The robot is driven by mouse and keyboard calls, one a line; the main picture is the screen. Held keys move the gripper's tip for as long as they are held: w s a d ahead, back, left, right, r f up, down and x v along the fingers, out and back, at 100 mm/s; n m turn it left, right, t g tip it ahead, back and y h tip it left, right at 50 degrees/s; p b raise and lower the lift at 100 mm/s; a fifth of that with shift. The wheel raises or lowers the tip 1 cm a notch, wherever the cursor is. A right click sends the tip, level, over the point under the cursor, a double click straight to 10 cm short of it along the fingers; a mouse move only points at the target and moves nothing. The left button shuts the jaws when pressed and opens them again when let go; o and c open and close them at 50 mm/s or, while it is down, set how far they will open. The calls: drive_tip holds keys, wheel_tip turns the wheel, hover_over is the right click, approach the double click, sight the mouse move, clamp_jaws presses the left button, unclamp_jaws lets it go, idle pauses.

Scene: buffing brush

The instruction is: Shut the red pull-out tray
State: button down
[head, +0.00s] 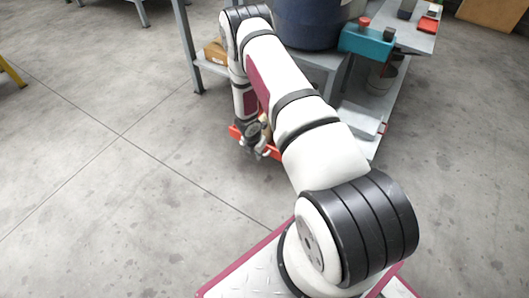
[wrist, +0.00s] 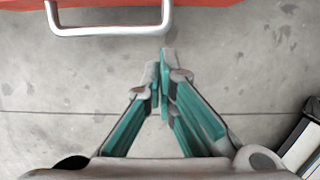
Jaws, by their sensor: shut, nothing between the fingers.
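The red pull-out tray (head: 236,132) juts out from under the grey workbench in the head view, mostly hidden behind my arm. In the wrist view, its red front (wrist: 205,3) runs along the top edge, with a silver bar handle (wrist: 110,31) on it. My gripper (wrist: 161,62) is shut and empty, its teal fingers together over the floor. In the head view my gripper (head: 260,152) is low beside the tray front, partly covered by my arm. How far the tray is out is unclear.
The workbench holds a large dark blue drum (head: 308,25) and a teal box (head: 367,42). A cardboard box (head: 215,52) sits on a lower shelf at left. The concrete floor (head: 90,170) left of my arm is clear.

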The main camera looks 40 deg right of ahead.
drive_tip(key=shift+w+d+f+b, duration=0.25)
drive_tip(key=shift+d+f, duration=0.25)
drive_tip(key=shift+d, duration=0.25)
drive_tip(key=shift+w+d+f+b, duration=0.1)
drive_tip(key=shift+w+d+f, duration=0.2)
drive_tip(key=shift+d+f, duration=0.35)
drive_tip(key=shift+w+d+f+b, duration=0.2)
drive_tip(key=shift+w+d+f, duration=0.15)
drive_tip(key=shift+d, duration=0.5)
drive_tip(key=shift+s, duration=0.1)
